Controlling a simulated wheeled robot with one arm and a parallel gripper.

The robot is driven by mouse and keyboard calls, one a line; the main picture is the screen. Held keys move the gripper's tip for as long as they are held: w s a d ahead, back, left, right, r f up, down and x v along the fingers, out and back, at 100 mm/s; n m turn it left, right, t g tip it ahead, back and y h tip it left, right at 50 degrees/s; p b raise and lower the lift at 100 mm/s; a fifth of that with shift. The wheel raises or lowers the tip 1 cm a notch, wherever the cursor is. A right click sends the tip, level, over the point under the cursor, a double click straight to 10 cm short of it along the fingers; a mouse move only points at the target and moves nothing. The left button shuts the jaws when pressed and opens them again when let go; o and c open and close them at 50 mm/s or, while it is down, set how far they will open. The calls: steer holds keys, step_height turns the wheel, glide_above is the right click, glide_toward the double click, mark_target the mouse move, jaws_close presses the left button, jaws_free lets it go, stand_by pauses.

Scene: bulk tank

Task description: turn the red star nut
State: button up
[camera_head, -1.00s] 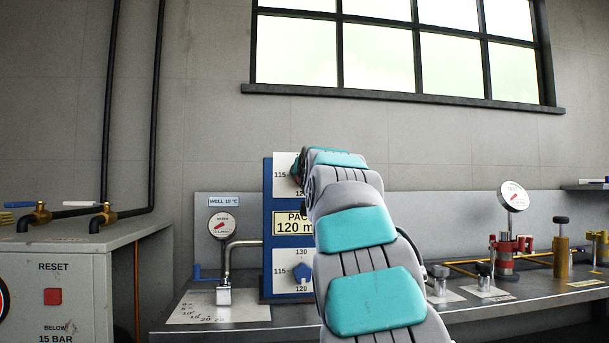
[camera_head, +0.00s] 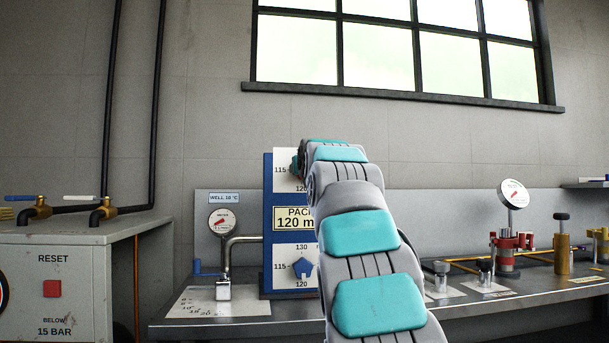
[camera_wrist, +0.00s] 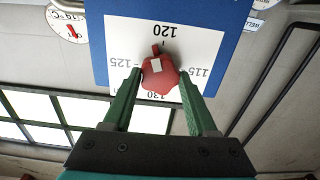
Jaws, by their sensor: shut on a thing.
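The red star nut (camera_wrist: 161,77) sits on a white dial plate (camera_wrist: 118,32) with numbers 115, 120, 125 and 130, on a blue panel (camera_wrist: 95,45). The wrist view shows the plate upside down. A small red tab on the nut points toward 120, and a pale mark shows on its face. My gripper (camera_wrist: 159,73) has its two green fingers either side of the nut, shut on it. In the head view my arm hides the nut and most of the upper dial plate (camera_head: 281,170).
A blue star nut (camera_head: 303,267) is on the lower dial below a "PACK 120" label (camera_head: 292,219). A round gauge (camera_head: 222,222) and bent pipe (camera_head: 232,255) stand left of the panel. Fittings and another gauge (camera_head: 514,194) stand on the bench at right.

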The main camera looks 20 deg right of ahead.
steer(key=shift+n+b, duration=0.9)
steer(key=shift+n, duration=6)
steer(key=shift+a, duration=0.1)
steer(key=o, duration=1.4)
steer(key=shift+c, duration=0.2)
